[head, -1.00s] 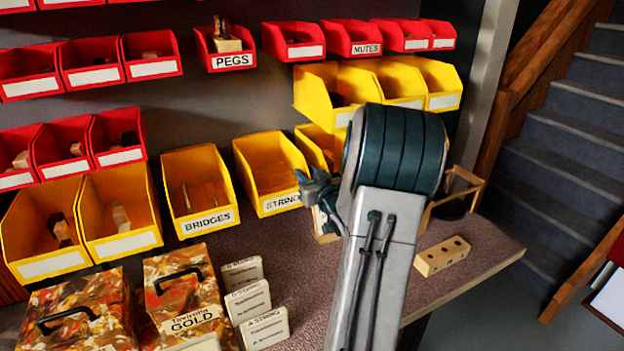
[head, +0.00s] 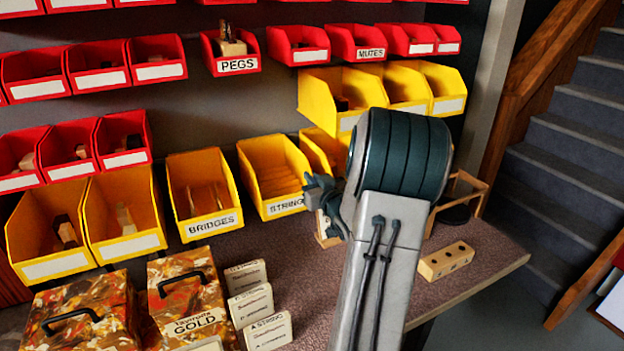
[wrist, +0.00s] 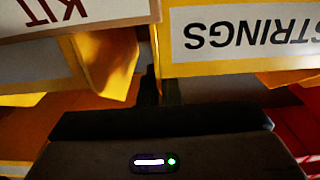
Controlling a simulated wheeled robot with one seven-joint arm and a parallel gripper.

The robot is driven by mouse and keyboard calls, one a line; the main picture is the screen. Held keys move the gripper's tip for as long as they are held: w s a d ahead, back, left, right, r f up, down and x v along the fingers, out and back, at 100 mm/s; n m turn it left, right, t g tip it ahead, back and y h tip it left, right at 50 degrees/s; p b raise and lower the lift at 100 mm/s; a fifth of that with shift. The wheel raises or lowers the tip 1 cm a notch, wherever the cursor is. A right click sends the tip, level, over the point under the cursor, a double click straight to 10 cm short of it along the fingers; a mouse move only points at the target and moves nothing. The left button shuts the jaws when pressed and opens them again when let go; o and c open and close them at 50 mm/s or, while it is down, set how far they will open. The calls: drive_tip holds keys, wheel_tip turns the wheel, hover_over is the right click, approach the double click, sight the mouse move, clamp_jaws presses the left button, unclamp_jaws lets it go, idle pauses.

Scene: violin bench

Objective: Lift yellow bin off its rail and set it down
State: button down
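Several yellow bins hang on the wall rails. The STRINGS bin (head: 270,170) is in the lower yellow row, and its label also shows upside down in the wrist view (wrist: 255,30). Another yellow bin (head: 318,150) to its right is partly hidden behind my arm. I see no bin held. A pale KIT label (wrist: 45,12) shows at upper left there.
A BRIDGES bin (head: 205,190) hangs left of STRINGS, with more yellow bins above right (head: 408,85). String packets (head: 250,305) and patterned cases (head: 185,300) stand on the bench (head: 300,290). A holed wooden block (head: 446,261) lies near its right edge.

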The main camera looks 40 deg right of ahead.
drive_tip(key=shift+r+p, duration=0.45)
drive_tip(key=shift+r, duration=0.45)
idle(0.6)
drive_tip(key=shift+f+v, duration=0.15)
drive_tip(key=shift+v, duration=0.6)
drive_tip(key=shift+f+v, duration=0.1)
drive_tip(key=shift+v, duration=0.65)
idle(0.8)
drive_tip(key=shift+s, duration=0.1)
drive_tip(key=b+v, duration=0.5)
drive_tip(key=v, duration=1.1)
drive_tip(key=shift+s+a, duration=0.15)
drive_tip(key=shift+s, duration=0.2)
idle(1.6)
drive_tip(key=shift+r, duration=0.15)
idle(0.4)
